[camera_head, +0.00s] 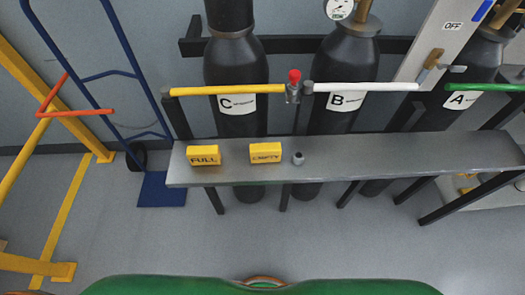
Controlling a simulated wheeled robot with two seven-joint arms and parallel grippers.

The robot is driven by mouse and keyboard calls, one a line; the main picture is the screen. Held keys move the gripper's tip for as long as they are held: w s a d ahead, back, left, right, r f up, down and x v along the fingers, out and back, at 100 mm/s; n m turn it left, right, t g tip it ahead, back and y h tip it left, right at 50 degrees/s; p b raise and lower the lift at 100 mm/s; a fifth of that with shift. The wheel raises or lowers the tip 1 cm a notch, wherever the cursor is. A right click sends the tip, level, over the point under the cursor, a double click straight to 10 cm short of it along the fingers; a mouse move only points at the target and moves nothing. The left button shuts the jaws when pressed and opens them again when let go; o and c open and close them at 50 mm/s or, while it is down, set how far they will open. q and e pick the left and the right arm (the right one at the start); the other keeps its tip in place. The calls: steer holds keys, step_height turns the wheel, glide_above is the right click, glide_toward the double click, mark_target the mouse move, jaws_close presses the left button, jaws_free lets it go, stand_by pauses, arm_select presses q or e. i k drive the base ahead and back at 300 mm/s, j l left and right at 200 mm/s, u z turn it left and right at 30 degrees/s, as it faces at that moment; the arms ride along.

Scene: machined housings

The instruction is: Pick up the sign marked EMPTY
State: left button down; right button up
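The yellow sign marked EMPTY (265,153) stands on a narrow grey metal shelf (350,155) in front of the gas cylinders. A similar yellow sign marked FULL (204,156) stands on the same shelf to its left, with a gap between them. Neither of my grippers is in the head view. Nothing is touching the EMPTY sign except the shelf.
Dark cylinders labelled C (235,70), B (345,70) and A (470,70) stand behind coloured bars. A blue hand truck (162,190) is at left. The floor before the shelf is clear.

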mark_target(271, 152)
steer(key=k+j+z, duration=0.1)
steer(key=j+z, duration=0.25)
steer(key=k+j+z, duration=0.1)
steer(key=z, duration=0.25)
steer(key=k+j+z, duration=0.15)
steer(key=j+z, duration=0.15)
